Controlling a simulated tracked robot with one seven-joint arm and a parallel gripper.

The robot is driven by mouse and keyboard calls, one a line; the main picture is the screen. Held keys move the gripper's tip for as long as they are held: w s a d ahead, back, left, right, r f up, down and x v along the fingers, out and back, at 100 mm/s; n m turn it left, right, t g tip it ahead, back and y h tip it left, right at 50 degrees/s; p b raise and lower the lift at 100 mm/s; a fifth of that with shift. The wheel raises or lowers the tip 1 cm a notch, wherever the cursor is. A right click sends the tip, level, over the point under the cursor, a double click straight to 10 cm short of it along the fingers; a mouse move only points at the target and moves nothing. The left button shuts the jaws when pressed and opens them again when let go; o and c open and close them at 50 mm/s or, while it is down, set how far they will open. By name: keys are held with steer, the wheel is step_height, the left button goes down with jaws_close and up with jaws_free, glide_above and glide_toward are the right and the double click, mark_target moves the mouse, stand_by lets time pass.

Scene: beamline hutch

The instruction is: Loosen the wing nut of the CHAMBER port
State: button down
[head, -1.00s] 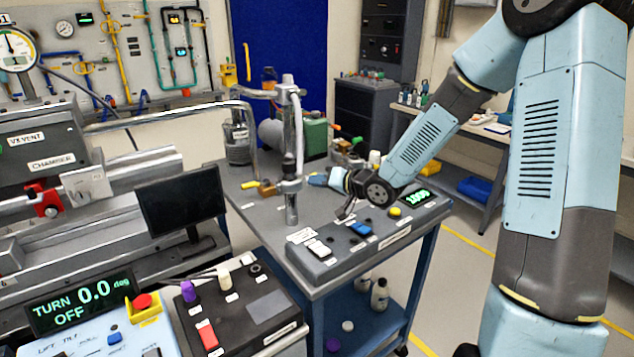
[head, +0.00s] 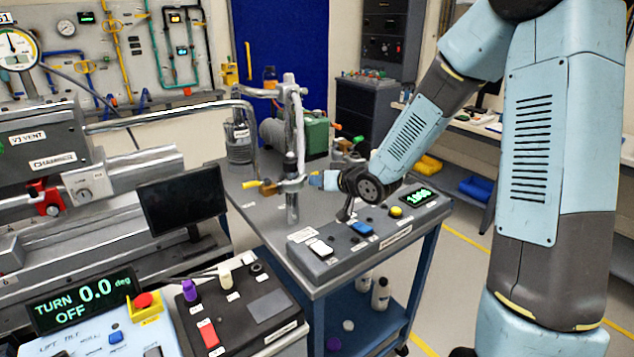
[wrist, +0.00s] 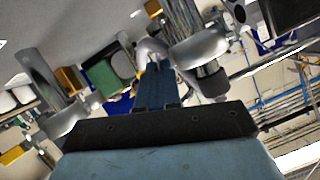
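The CHAMBER label (head: 53,160) is on the grey beamline housing at the left of the head view, below a V3 VENT label. A metal pipe runs from there towards the upright silver pipe (head: 291,135) on the cart. A clamp joint (head: 288,186) on that pipe carries a brass-coloured block (head: 268,189) with a yellow tip. I cannot surely pick out a wing nut. My gripper (head: 322,180) is just right of this joint, its blue fingers pointing left. In the wrist view the fingers (wrist: 156,88) face silver pipe fittings (wrist: 200,48). Their gap and any contact are unclear.
A control box (head: 330,262) with switches and a green display lies on the cart below my gripper. A monitor (head: 181,202) stands left of the cart. A green pump body (head: 314,135) is behind the pipe. The cart top between the pipe and monitor is mostly bare.

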steer(key=shift+a+r+n+h, duration=0.15)
steer(key=shift+n+h, duration=0.25)
steer(key=shift+n, duration=0.4)
steer(key=shift+t, duration=0.3)
steer(key=c, duration=1.3)
jaws_free()
steer(key=shift+s, duration=0.1)
